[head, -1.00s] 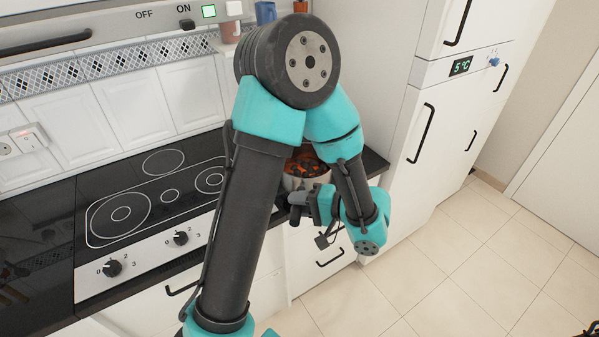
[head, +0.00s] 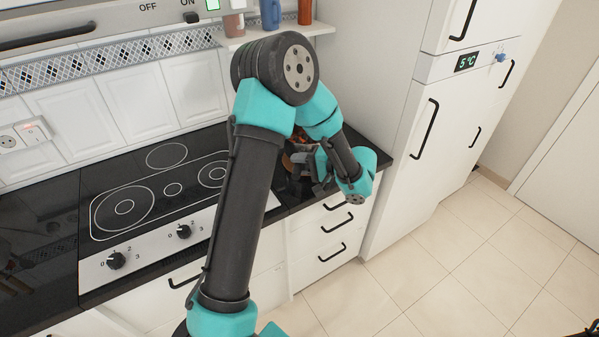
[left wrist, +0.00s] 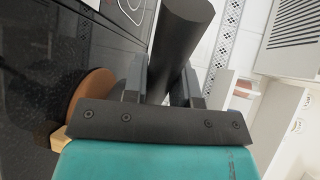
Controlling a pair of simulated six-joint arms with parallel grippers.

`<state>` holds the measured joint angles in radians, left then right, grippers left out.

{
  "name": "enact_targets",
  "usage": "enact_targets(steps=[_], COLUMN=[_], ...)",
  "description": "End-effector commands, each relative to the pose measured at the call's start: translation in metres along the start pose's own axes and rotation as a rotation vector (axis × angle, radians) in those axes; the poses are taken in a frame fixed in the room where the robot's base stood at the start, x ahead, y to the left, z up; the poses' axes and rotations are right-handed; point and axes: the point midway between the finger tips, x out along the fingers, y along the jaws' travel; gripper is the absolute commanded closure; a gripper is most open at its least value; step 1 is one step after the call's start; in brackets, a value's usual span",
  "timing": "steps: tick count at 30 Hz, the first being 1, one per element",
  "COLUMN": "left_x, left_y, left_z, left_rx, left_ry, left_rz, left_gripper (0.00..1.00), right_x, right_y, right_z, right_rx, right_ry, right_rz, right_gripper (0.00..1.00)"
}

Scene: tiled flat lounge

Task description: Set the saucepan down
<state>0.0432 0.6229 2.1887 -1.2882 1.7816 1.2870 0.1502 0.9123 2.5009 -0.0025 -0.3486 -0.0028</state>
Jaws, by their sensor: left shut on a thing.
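The saucepan (head: 294,186) is mostly hidden behind my left arm in the head view. Its dark handle and a little of the orange-red contents show over the right end of the dark counter (head: 365,150). My left gripper (head: 314,170) is shut on the handle. In the left wrist view the thick dark handle (left wrist: 182,38) lies between the two fingers. A round brown thing (left wrist: 92,95) shows beside the gripper there, close to the dark counter surface. I cannot tell whether the pan's base touches anything. My right gripper is not in view.
The black hob (head: 125,208) with several rings lies left of my arm, its front knobs (head: 116,260) below. A shelf (head: 320,29) with a blue jug (head: 270,14) is above. The tall white fridge (head: 405,160) stands right of the counter.

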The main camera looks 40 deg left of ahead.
Motion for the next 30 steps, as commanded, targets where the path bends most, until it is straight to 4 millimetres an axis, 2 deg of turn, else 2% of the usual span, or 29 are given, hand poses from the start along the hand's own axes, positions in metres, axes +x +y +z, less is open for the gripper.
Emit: enact_targets(steps=[9,19,30], left_x=[0.0,0.007,0.007], left_y=[0.001,0.031,0.034], left_z=[0.0,-0.003,-0.003], left_rx=[-0.004,-0.003,-0.005], left_ry=[0.001,0.0,0.001], left_rz=[-0.002,-0.001,-0.001], left_gripper=[1.0,1.0,1.0], right_x=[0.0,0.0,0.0], right_y=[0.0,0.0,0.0], right_z=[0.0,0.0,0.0], right_rx=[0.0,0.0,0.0], right_ry=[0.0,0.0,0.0], right_rz=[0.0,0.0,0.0], right_gripper=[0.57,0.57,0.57])
